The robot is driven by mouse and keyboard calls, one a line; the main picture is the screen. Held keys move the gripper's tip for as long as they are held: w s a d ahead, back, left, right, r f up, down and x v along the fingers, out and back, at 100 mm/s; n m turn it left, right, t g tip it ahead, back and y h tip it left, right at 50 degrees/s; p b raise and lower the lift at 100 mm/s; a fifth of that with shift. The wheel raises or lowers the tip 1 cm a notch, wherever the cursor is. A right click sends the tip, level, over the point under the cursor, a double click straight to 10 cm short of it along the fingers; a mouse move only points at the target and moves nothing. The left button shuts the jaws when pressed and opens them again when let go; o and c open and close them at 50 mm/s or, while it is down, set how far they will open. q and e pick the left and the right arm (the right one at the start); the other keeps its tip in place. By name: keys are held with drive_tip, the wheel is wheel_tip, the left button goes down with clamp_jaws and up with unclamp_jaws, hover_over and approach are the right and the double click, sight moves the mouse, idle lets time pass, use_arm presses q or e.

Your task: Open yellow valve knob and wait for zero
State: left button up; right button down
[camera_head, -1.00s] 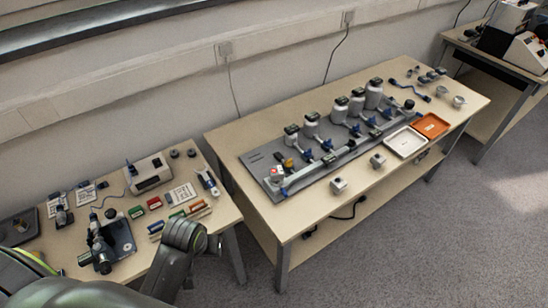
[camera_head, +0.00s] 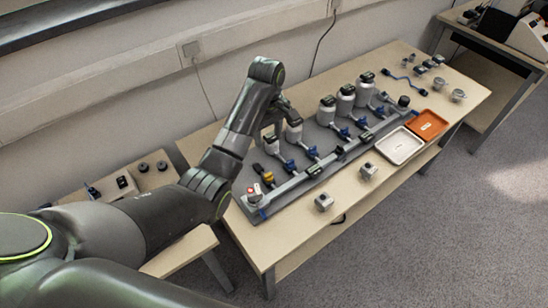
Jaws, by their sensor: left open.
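The yellow valve knob (camera_head: 268,177) is at the near left end of the grey manifold board (camera_head: 241,204), beside a black fitting. My left arm reaches over the board's left part from the left. My left gripper (camera_head: 283,119) points down by the two leftmost white canisters and partly hides them. It is open and apart from the yellow knob, above and behind it in the picture. Its fingertips are small and dark, and I cannot tell whether they touch a canister. My right gripper is out of view. I cannot read any gauge or display.
Several blue valves (camera_head: 312,153) line the board, with white canisters (camera_head: 346,100) behind. A red-topped part (camera_head: 254,192) stands at its left end. A white tray (camera_head: 399,147) and an orange tray (camera_head: 427,124) lie to the right. The table's front right is mostly clear.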

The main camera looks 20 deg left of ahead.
use_arm(q)
drive_tip(key=b, duration=0.2)
hover_over(268, 174)
wheel_tip(268, 174, down, 10)
drive_tip(key=shift+s+f, duration=0.15)
wheel_tip(268, 174, down, 5)
drive_tip(key=shift+f+b, duration=0.15)
drive_tip(key=shift+b, duration=0.2)
drive_tip(key=shift+d+f, duration=0.1)
drive_tip(key=shift+f, duration=0.4)
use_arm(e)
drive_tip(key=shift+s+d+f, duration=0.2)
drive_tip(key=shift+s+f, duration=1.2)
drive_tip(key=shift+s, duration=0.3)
use_arm(q)
drive_tip(key=shift+c, duration=0.4)
drive_tip(key=c, duration=0.9)
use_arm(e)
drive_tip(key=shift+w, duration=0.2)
